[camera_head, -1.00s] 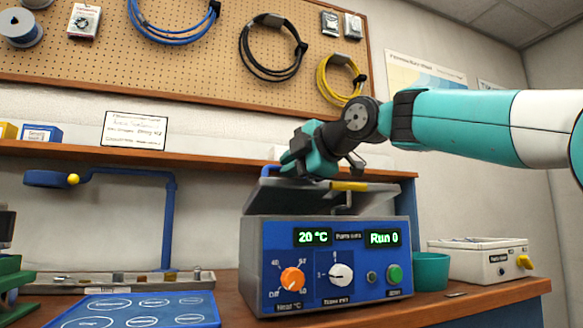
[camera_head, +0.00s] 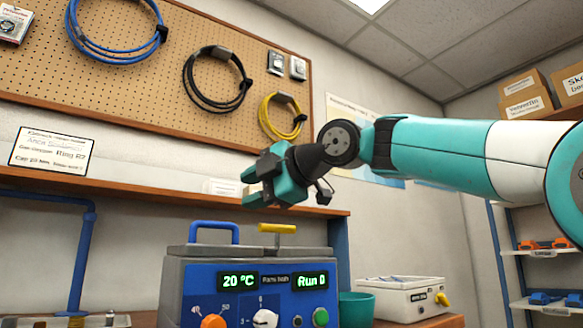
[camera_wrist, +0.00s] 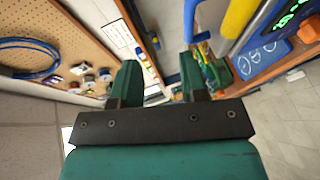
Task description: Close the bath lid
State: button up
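The bath (camera_head: 250,290) is a blue-fronted box with "20 °C" and "Run 0" displays, low in the head view. Its grey lid (camera_head: 184,250) appears to lie flat on top, with no visible gap. A blue handle (camera_head: 214,226) and a yellow T-shaped handle (camera_head: 277,229) stand up from the top. My gripper (camera_head: 249,186) is above the bath, apart from both handles. The wrist view shows its fingers (camera_wrist: 160,80) spread and empty. The blue (camera_wrist: 189,18) and yellow (camera_wrist: 237,17) handles appear near that view's top edge.
A teal cup (camera_head: 356,309) and a white box (camera_head: 402,297) stand right of the bath. A shelf (camera_head: 170,195) runs behind it. A blue pipe stand (camera_head: 82,255) is at the left. The air around my gripper is clear.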

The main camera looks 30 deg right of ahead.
jog(key=p+v, duration=0.1)
jog(key=v, duration=0.8)
dwell(0.3)
jog(key=a+f+m+g+y, duration=0.1)
jog(key=a+f+m+g, duration=0.25)
jog(key=f, duration=0.65)
jog(key=a+f+m+g, duration=0.3)
jog(key=a+f+m, duration=0.15)
jog(key=f, duration=0.55)
jog(key=s+a+f+m+g+h, duration=0.1)
jog(key=s+a+f+m+g, duration=0.2)
jog(key=s+f, duration=0.65)
jog(key=s+a+f+m+g+h, duration=0.1)
jog(key=s+f+m+g+h, duration=0.3)
jog(key=f, duration=0.9)
notch_tip(320, 180, up, 34)
jog(key=s+y+p, duration=0.1)
jog(key=y+p, duration=0.1)
jog(key=p, duration=3.1)
jog(key=shift+s+n+g+p, duration=0.3)
jog(key=shift+s+g, duration=0.05)
